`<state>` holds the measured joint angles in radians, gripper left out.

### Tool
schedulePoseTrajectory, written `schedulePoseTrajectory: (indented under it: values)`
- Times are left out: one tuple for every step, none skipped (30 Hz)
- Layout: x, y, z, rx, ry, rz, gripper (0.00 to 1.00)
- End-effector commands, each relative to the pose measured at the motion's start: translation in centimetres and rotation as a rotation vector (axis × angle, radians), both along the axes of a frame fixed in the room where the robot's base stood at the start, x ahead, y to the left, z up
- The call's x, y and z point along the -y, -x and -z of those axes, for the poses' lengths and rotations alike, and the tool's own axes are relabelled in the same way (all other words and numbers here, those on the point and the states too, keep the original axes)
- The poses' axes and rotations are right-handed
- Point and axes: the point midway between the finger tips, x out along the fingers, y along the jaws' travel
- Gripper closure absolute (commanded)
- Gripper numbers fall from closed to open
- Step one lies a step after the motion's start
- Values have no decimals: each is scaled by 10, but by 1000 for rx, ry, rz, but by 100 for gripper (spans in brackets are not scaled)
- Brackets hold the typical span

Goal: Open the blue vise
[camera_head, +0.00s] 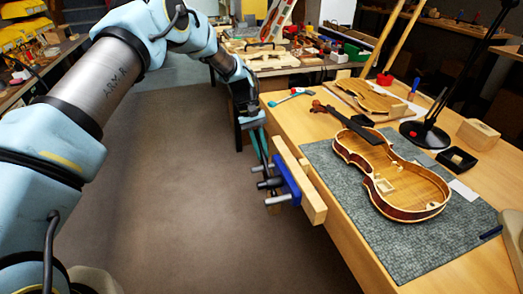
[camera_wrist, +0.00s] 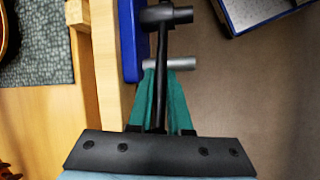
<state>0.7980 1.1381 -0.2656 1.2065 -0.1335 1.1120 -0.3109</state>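The blue vise (camera_head: 288,183) is mounted at the near left edge of the bench, with a pale wooden front jaw (camera_head: 301,187). In the wrist view, its blue plate (camera_wrist: 131,42) and jaw (camera_wrist: 105,65) lie left of centre. Grey rods stick out from it toward the floor. A thin dark handle bar (camera_wrist: 161,55) crosses the dark screw end (camera_wrist: 167,15). My gripper (camera_wrist: 161,78) has teal fingers that look slightly apart, one on each side of the handle bar; I cannot tell if they touch it. In the head view, the fingers (camera_head: 262,148) point down beside the vise.
A violin (camera_head: 392,180) lies on a grey mat (camera_head: 400,245) behind the jaw. A lamp stand (camera_head: 426,133), a wooden block (camera_head: 478,135) and a violin plate (camera_head: 371,98) also occupy the bench. Open floor (camera_head: 170,200) lies left of the vise.

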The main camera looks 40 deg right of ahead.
Motion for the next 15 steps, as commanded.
schedulePoseTrajectory:
  values:
    - [0, 1, 0, -1, 0, 0, 79]
    - [0, 1, 0, 0, -1, 1, 75]
    - [0, 1, 0, -1, 0, 0, 71]
    - [0, 1, 0, 0, -1, 1, 67]
    - [0, 1, 0, 1, -1, 0, 64]
    - [0, 0, 0, 1, -1, 0, 60]
    - [0, 0, 0, 1, -1, 0, 56]
    - [0, 0, 0, 1, -1, 0, 53]
    - [0, 0, 0, 1, -1, 0, 53]
    - [0, 0, 0, 1, -1, 0, 53]
    - [0, 0, 0, 1, -1, 0, 53]
    - [0, 0, 0, 1, -1, 0, 53]
    - [0, 0, 0, 1, -1, 0, 53]
    - [0, 0, 0, 1, 0, 0, 53]
    - [0, 0, 0, 1, 0, 0, 53]
